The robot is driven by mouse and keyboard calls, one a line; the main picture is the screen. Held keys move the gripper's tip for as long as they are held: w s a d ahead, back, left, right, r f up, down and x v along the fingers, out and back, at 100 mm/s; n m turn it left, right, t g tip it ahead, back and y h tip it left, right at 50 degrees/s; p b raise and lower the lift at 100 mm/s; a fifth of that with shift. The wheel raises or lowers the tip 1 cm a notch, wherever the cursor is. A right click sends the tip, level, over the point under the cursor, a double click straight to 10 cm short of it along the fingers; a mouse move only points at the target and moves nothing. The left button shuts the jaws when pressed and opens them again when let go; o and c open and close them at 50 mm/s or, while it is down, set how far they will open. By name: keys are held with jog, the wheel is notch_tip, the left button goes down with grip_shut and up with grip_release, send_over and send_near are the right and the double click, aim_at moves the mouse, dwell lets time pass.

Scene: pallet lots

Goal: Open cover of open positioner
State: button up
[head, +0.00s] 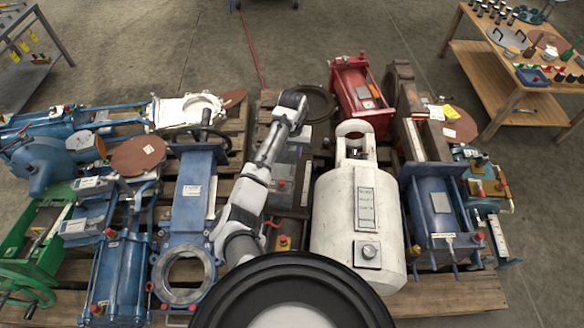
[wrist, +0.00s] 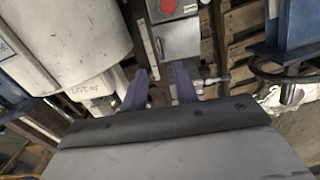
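A grey box-shaped unit (wrist: 181,42) with a red round mark, which may be the positioner, lies just beyond my fingertips in the wrist view. A grey box (head: 283,187) beside my arm in the head view may be the same unit; my arm partly hides it. I cannot tell which part is its cover. My gripper (wrist: 160,76) has two purple fingers, apart with nothing seen between them. Its fingers point toward the grey unit, and I cannot tell whether they touch it. In the head view my arm's end is above the pallet, and the fingers are not clear.
A white cylinder (head: 352,225) stands close to the right of my arm. A blue valve body (head: 190,205) is on the left. Red (head: 360,95) and other blue actuators (head: 440,210) crowd the pallets. A wooden table (head: 512,88) stands at the back right; floor behind is clear.

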aim_at(292, 170)
notch_tip(292, 170, down, 10)
jog(key=shift+r+b, duration=0.1)
jog(key=shift+b, duration=0.3)
grip_shut()
